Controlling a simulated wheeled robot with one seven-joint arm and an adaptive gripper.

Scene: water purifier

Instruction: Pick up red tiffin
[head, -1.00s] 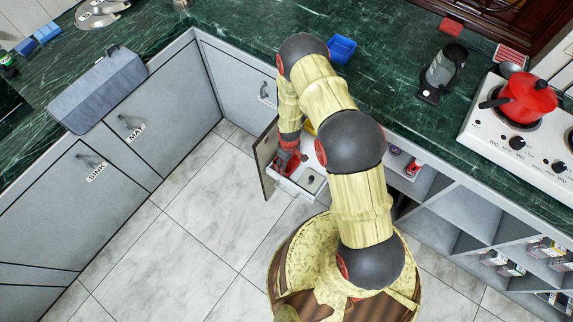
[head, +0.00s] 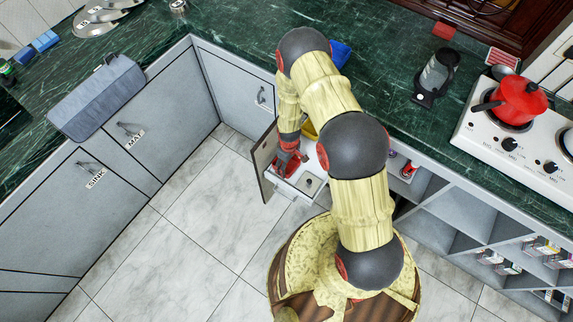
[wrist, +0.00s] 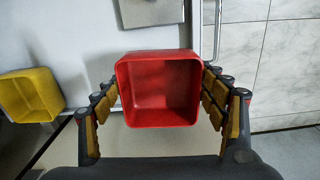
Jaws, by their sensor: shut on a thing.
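The red tiffin (wrist: 160,119) is an open, empty, square red box in the middle of the wrist view. My gripper (wrist: 160,100) has one finger on each side of it and is shut on its side walls. In the head view my gripper (head: 288,160) is low in the open drawer area, and the red tiffin (head: 293,171) shows only in part below it. Whether the tiffin touches the drawer floor cannot be told.
A stove with a red pot (head: 518,100) is at the right. The tiled floor (head: 190,225) is clear.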

